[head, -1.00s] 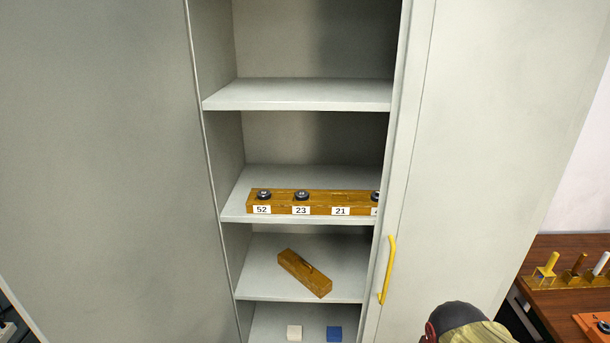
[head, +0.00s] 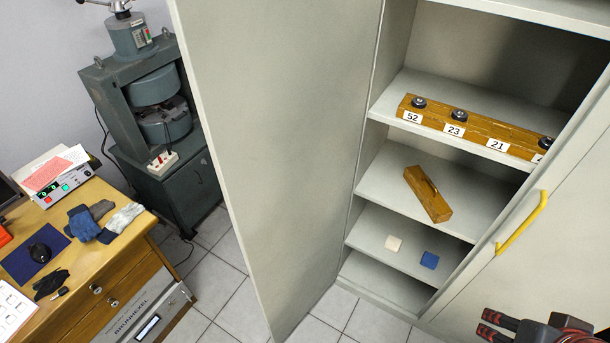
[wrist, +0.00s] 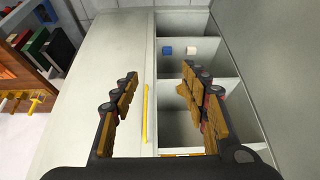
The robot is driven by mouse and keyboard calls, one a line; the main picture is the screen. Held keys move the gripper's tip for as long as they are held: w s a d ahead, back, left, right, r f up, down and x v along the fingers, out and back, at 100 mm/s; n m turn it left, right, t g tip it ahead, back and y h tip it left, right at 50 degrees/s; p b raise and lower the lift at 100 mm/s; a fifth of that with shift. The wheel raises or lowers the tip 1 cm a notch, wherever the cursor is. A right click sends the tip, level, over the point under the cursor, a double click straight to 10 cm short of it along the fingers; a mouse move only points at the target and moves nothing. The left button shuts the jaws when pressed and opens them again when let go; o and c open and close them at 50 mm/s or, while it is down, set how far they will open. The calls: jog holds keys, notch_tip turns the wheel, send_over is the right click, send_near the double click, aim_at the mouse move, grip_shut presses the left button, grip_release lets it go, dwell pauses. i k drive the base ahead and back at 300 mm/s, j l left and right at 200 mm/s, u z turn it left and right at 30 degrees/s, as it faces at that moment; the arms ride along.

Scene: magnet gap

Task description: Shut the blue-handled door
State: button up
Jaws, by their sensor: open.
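A tall grey cabinet stands with its left door (head: 275,130) swung open, showing a plain grey face. No blue handle shows in either view; it is hidden or on the face turned away. The right door (head: 570,245) is shut and has a yellow handle (head: 522,222). My gripper (head: 488,325) is at the lower right of the head view, in front of the right door. In the wrist view my gripper (wrist: 160,88) is open and empty, its two fingers apart, facing the shelves. The yellow handle (wrist: 145,112) shows between the fingers, beyond them. The open door (wrist: 275,60) is at right there.
Shelves hold a numbered wooden rack (head: 475,132), a wooden block (head: 427,195), a white cube (head: 393,243) and a blue cube (head: 429,260). A wooden desk (head: 120,255) and a press machine (head: 150,110) stand left. Tiled floor (head: 225,300) is clear between desk and door.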

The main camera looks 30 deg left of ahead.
aim_at(280, 89)
jog(key=j+z, duration=0.1)
jog(key=j, duration=0.35)
jog(key=k+j, duration=0.15)
jog(key=j, duration=0.3)
jog(key=j+z, duration=0.15)
jog(key=j, duration=0.35)
jog(key=k+j, duration=0.2)
jog(key=j, duration=0.25)
jog(key=k+j+z, duration=0.15)
jog(key=j, duration=0.75)
jog(key=k+j+z, duration=0.15)
jog(key=j, duration=0.25)
